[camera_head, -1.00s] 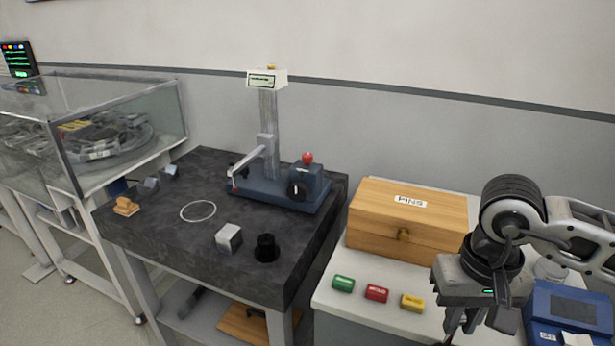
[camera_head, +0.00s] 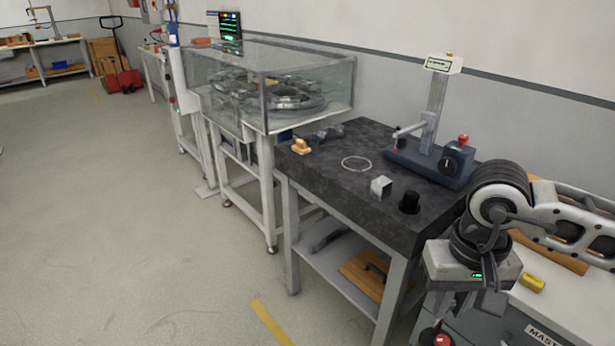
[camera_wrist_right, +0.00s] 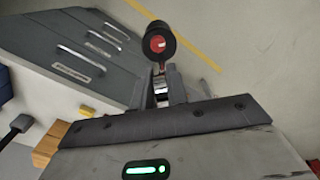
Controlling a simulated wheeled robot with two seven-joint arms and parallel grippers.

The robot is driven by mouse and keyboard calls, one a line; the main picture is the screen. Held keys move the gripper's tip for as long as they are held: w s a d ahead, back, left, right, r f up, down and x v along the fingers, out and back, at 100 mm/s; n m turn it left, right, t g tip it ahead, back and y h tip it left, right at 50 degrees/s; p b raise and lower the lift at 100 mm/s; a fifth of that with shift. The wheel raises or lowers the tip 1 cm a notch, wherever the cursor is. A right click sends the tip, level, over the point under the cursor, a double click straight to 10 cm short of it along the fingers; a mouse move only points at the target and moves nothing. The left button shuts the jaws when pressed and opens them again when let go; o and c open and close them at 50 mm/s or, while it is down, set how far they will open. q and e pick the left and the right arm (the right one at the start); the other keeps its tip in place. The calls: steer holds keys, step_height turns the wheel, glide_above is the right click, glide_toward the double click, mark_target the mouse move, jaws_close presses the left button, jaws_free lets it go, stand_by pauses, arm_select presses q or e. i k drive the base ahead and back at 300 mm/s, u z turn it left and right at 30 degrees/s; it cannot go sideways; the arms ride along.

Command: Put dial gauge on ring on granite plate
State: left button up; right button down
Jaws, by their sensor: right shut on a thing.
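My right gripper (camera_head: 454,318) hangs low at the lower right of the head view, in front of the bench. It is shut on a small black round thing with a red face, apparently the dial gauge (camera_wrist_right: 157,42), which sticks out beyond the fingertips. It shows partly in the head view (camera_head: 441,340) at the bottom edge. The granite plate (camera_head: 335,177) is a dark slab on a grey stand left of the gripper. The thin white ring (camera_head: 357,163) lies on it with nothing inside. My left gripper is out of view.
A blue stand with a column (camera_head: 430,165), a silver cube (camera_head: 381,186), a black cylinder (camera_head: 409,202) and an orange piece (camera_head: 300,146) sit on the plate. A glass case (camera_head: 310,85) stands behind left. A drawer cabinet (camera_wrist_right: 75,50) is beside the gripper. Floor at left is free.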

mark_target(351, 164)
steer(key=u, duration=0.7)
steer(key=i, duration=1.05)
steer(key=z, duration=0.1)
